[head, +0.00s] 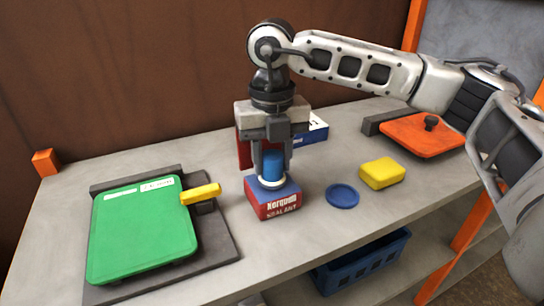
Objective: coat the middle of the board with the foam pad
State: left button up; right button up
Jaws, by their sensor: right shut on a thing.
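My right gripper (271,158) points straight down and is shut on a blue cylindrical piece (272,163) with a pale, rounded bottom edge, which looks like the foam pad's handle. This piece is at the top of a red and blue sealant container (274,204); I cannot tell whether it touches or dips into it. A green board (143,230) with white labels lies on a dark grey base at the left, apart from the gripper. A yellow handle (201,194) sticks out at its right edge. My left gripper is not in view.
A round blue lid (342,195) and a yellow block (382,173) lie right of the container. An orange plate with a black knob (424,135) is at the back right. A blue and white box (314,130) stands behind the gripper. A blue crate (361,262) sits below.

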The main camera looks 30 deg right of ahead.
aim_at(272, 154)
jog(key=shift+r+p, duration=0.75)
jog(key=shift+r, duration=0.2)
jog(key=shift+r+p, duration=1.55)
jog(key=shift+r, duration=1)
